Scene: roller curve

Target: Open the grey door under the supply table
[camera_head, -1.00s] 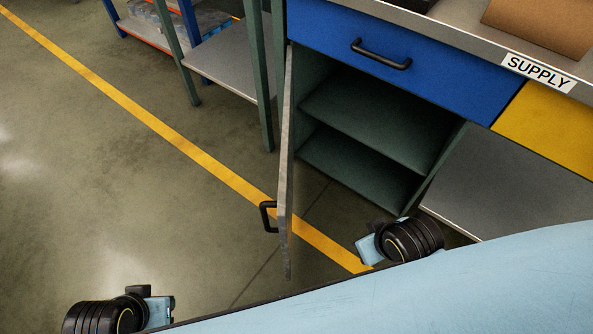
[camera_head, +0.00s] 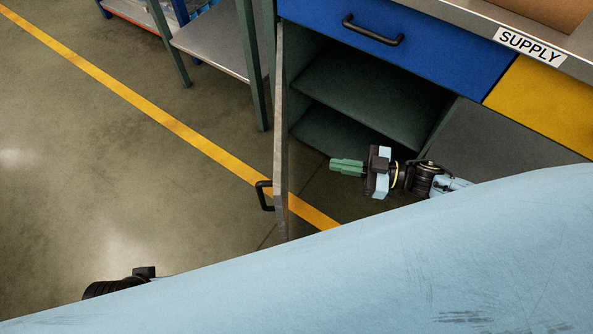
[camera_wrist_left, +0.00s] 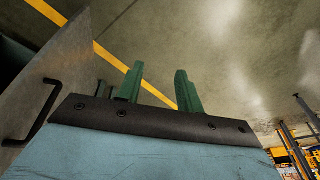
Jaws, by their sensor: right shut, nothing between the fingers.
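The grey door (camera_head: 280,130) under the supply table stands swung out, almost edge-on in the head view, with the cabinet interior exposed. Its black handle (camera_head: 264,195) is on the left face; the door (camera_wrist_left: 50,75) and handle (camera_wrist_left: 34,112) also show in the left wrist view. My right gripper (camera_head: 333,166) is shut and empty, in front of the cabinet opening, to the right of the door and apart from it. My left gripper (camera_wrist_left: 155,70) is open and empty beside the door, not on the handle. Its fingers are hidden in the head view.
Green shelves (camera_head: 370,105) fill the cabinet. Above are a blue drawer (camera_head: 400,45) with a black handle and a yellow panel (camera_head: 545,105). A grey side table (camera_head: 215,45) stands left of the door. The floor (camera_head: 100,170) beyond the yellow line is clear.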

